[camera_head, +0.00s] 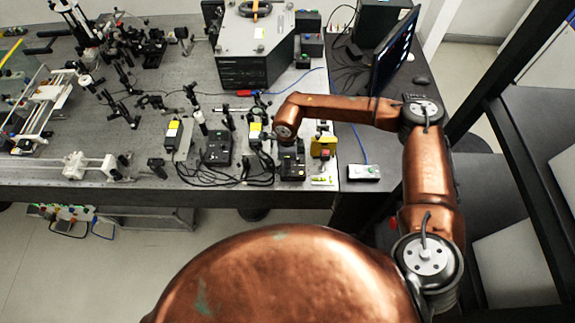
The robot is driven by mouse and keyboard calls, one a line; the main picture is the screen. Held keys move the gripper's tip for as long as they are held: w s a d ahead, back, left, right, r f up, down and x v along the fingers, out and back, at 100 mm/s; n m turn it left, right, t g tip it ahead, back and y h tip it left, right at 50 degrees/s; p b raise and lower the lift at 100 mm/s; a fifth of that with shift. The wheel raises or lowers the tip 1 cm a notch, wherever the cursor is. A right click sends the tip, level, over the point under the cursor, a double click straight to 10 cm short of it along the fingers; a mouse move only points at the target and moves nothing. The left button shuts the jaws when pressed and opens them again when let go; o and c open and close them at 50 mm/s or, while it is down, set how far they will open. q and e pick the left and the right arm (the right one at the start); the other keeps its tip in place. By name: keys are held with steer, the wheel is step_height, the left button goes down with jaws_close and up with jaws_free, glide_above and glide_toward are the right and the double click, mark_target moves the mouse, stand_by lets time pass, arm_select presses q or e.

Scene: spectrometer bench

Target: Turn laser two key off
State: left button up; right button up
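Two small black laser control boxes stand near the front edge of the bench, a left one (217,151) and a right one (292,172). Their labels and keys are too small to read, so I cannot tell which belongs to laser two. My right arm reaches in from the right, and its wrist ends just above and behind the right box. My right gripper (289,144) is small and dark against that box; its fingers cannot be made out, nor whether they touch a key. My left gripper is out of view.
A yellow-topped device (323,146) stands close right of the right box. Black cables (250,176) loop between the boxes. A white switch box (364,172) lies on the dark desk. A monitor (394,52) stands behind my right arm; optics crowd the bench's left.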

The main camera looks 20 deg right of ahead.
jaws_close()
stand_by(0.4)
